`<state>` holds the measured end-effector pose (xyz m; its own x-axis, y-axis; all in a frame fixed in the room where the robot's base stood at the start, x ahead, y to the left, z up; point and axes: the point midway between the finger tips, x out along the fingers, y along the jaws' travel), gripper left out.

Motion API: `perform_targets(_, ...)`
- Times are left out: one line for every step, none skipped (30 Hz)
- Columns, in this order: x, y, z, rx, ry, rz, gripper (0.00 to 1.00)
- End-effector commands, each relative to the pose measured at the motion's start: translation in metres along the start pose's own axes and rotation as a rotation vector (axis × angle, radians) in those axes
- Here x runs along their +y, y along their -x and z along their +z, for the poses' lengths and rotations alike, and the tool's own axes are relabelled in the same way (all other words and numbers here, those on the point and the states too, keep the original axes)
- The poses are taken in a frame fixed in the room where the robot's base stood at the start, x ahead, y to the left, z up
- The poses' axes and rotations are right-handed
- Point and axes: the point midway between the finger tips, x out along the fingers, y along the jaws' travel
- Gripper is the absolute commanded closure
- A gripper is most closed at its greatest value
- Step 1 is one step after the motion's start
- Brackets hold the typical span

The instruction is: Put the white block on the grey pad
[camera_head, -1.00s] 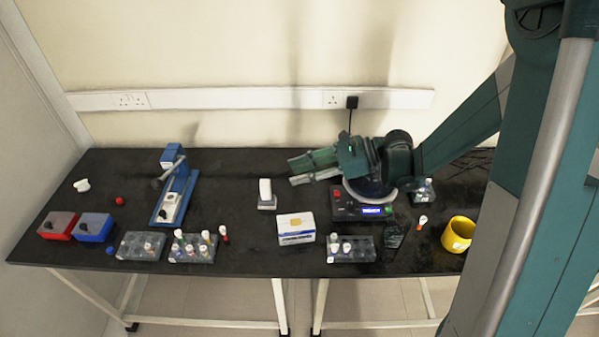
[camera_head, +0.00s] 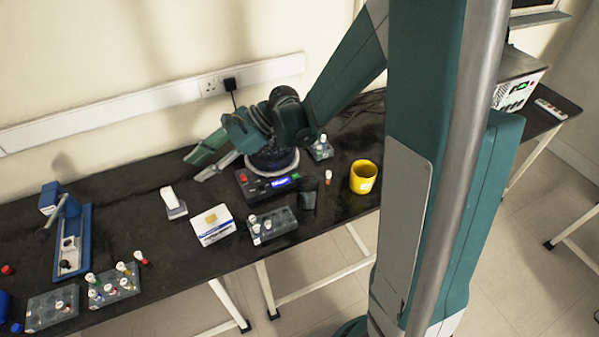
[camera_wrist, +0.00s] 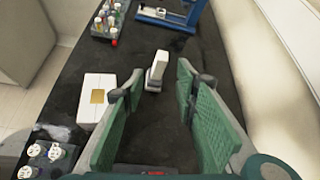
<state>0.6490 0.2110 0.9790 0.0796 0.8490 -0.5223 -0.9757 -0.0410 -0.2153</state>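A white block (camera_head: 168,195) stands upright on the black bench, left of my gripper. A small light grey pad (camera_head: 178,212) shows at its foot, and the block appears to stand on it. In the wrist view the white block (camera_wrist: 158,64) and the grey pad (camera_wrist: 152,86) lie ahead, between the lines of my fingers. My gripper (camera_head: 195,168) is open, its two green fingers apart and nothing between them. It is above the bench, to the right of the block and apart from it. The wrist view shows my gripper (camera_wrist: 160,76) wide open.
A white carton (camera_head: 213,225) is close to the block. Vial racks (camera_head: 272,226) and (camera_head: 112,288) sit along the front edge. A device with a lit display (camera_head: 268,184) is beneath my wrist. A blue stand (camera_head: 73,240) is at left, a yellow cup (camera_head: 363,177) at right.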

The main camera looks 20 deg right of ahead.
Motion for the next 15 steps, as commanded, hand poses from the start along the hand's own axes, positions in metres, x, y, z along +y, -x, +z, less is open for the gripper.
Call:
perform_targets(0.004,0.004,0.003,0.024,0.028,-0.005,0.70)
perform_targets(0.005,0.007,0.004,0.038,0.046,-0.009,0.70)
perform_targets(0.007,0.010,0.005,0.059,0.071,-0.012,0.70)
perform_targets(0.010,0.012,0.006,0.073,0.090,-0.015,0.70)
perform_targets(0.011,0.015,0.007,0.088,0.109,-0.018,0.70)
perform_targets(0.013,0.018,0.008,0.108,0.135,-0.020,0.70)
perform_targets(0.015,0.021,0.009,0.123,0.153,-0.021,0.70)
perform_targets(0.017,0.023,0.009,0.139,0.173,-0.023,0.70)
perform_targets(0.019,0.027,0.010,0.159,0.199,-0.025,0.70)
perform_targets(0.022,0.029,0.011,0.174,0.217,-0.025,0.70)
perform_targets(0.024,0.032,0.011,0.189,0.237,-0.026,0.70)
perform_targets(0.026,0.036,0.012,0.210,0.263,-0.027,0.70)
perform_targets(0.029,0.038,0.013,0.225,0.282,-0.027,0.70)
perform_targets(0.031,0.041,0.013,0.240,0.303,-0.026,0.70)
perform_targets(0.034,0.045,0.013,0.260,0.329,-0.025,0.70)
